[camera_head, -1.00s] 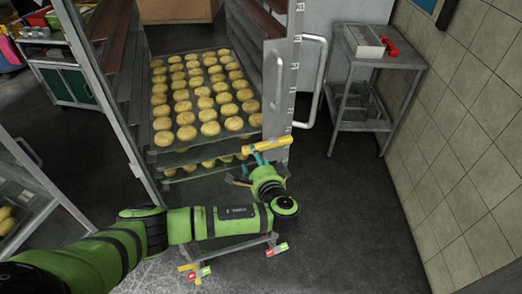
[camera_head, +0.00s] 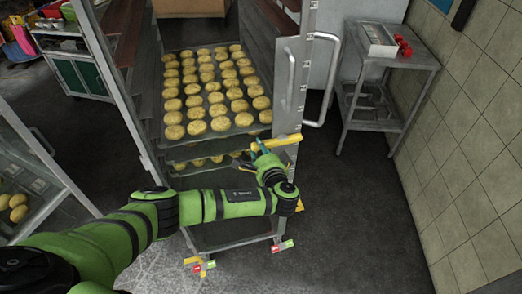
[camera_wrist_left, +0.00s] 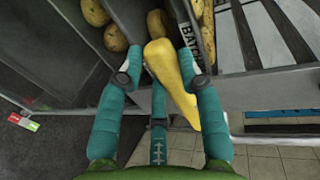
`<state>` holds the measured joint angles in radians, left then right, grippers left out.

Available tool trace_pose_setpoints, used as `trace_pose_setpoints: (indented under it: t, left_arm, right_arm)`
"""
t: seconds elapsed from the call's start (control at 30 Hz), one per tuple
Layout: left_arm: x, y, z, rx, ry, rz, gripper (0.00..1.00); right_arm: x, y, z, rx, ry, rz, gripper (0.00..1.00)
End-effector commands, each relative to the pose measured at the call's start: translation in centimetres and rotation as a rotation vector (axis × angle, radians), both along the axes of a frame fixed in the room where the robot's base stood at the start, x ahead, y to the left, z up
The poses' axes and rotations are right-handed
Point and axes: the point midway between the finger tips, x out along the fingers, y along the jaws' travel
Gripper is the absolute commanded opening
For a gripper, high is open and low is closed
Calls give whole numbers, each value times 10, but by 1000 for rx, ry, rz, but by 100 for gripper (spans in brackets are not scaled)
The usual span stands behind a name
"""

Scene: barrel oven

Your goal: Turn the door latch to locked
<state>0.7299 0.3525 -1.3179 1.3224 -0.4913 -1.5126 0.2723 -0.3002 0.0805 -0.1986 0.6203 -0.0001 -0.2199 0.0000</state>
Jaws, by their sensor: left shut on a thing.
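The door latch is a yellow bar (camera_head: 284,141) on the right front post of the tall metal rack. In the head view it lies nearly level, its right end slightly higher. My left gripper (camera_head: 259,149) has teal fingers and is at the latch's left part. In the left wrist view the yellow latch (camera_wrist_left: 165,58) runs between the fingers of my left gripper (camera_wrist_left: 160,78), which is shut on it. The fingers cover part of the latch in the head view. My right gripper is not in view.
The rack (camera_head: 304,75) holds trays of round baked pieces (camera_head: 208,98). A grey side table (camera_head: 412,62) stands at the right by the tiled wall (camera_head: 462,150). Another rack (camera_head: 50,168) is at the left. Dark floor between the rack and wall is clear.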

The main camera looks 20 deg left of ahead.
Motion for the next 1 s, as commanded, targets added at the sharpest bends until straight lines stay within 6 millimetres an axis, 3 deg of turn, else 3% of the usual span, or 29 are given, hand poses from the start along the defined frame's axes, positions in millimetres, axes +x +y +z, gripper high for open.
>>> trace_pose_setpoints:
  t: [0.27,0.7,1.0]
  left_arm:
    - [0,0,-10,-65,-45,-2,0]
    - [4,-5,-36,-322,-231,0,0]
    - [8,-10,-43,-454,-327,0,0]
  right_arm:
    - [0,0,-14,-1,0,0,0]
    - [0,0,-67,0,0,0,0]
    - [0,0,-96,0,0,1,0]
